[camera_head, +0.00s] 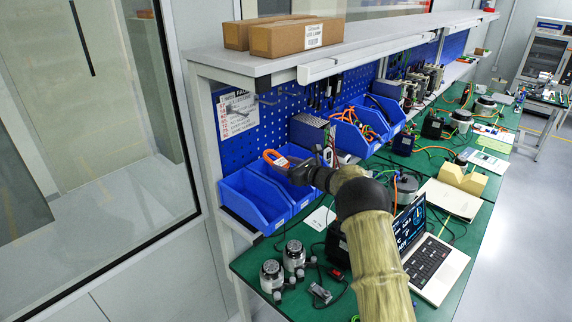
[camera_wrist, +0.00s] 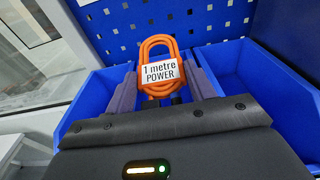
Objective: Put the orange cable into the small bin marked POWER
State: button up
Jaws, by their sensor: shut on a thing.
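The orange cable (camera_wrist: 157,45) is a coiled loop with a white tag reading "1 metre POWER". In the wrist view my gripper (camera_wrist: 162,82) has a grey finger on each side of it and is shut on it. In the head view the orange cable (camera_head: 271,158) sticks out to the left of my gripper (camera_head: 292,168), above the blue bins. A left blue bin (camera_head: 244,209) and a right blue bin (camera_head: 307,193) stand side by side below. In the wrist view the cable is between the left bin (camera_wrist: 88,100) and right bin (camera_wrist: 262,75). No POWER marking is readable on either bin.
A blue pegboard (camera_head: 243,122) rises behind the bins, under a shelf (camera_head: 235,68) holding cardboard boxes (camera_head: 297,38). A bin with orange cables (camera_head: 352,140) stands farther right. Silver-topped round devices (camera_head: 271,275) and an open laptop (camera_head: 432,260) occupy the green bench.

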jog(key=shift+w+f+p, duration=0.15)
jog(key=shift+f+p, duration=0.25)
jog(key=shift+f, duration=0.25)
jog(key=shift+d+f, duration=0.2)
jog(key=shift+a, duration=0.15)
jog(key=o, duration=0.7)
jog(key=shift+a, duration=0.2)
jog(key=shift+o, duration=0.2)
jog(key=shift+s, duration=0.2)
jog(key=shift+w+d, duration=0.1)
jog(key=shift+d, duration=0.1)
jog(key=shift+r, duration=4.05)
jog(key=o, duration=0.6)
